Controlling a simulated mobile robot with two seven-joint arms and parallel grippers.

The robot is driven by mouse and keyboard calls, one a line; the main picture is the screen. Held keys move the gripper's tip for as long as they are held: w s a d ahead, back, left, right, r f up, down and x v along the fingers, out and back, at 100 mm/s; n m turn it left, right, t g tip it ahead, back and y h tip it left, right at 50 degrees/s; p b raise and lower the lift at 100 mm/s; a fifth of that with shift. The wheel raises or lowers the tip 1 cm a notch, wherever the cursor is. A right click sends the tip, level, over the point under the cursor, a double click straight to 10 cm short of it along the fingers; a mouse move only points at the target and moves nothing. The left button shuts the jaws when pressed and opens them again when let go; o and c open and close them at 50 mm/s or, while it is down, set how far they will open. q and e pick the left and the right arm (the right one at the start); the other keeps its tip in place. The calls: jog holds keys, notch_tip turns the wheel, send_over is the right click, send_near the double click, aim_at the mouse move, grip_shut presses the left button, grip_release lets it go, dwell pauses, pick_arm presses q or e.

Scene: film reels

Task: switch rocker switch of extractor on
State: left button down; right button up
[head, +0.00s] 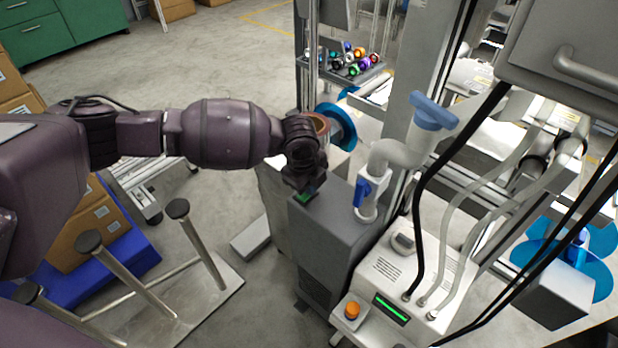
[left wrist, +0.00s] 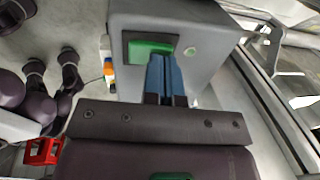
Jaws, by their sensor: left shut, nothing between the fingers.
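The grey box of the extractor (head: 335,232) stands in the middle of the head view; its top also fills the upper part of the left wrist view (left wrist: 205,20). The green rocker switch (head: 304,197) is on its top, partly hidden by my gripper. In the left wrist view the rocker switch (left wrist: 148,50) sits in a dark frame, with a round pale green light (left wrist: 190,51) to its right. My left gripper (head: 302,186) is shut and empty right over the switch. Its blue fingertips (left wrist: 164,60) overlap the switch's right lower side; I cannot tell if they touch it.
A white machine with hoses, a green display and an orange knob (head: 352,310) stands right of the extractor. A metal post stand (head: 165,280) is at the lower left.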

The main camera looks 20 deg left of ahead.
jog(key=shift+w+r, duration=0.1)
jog(key=shift+w, duration=0.15)
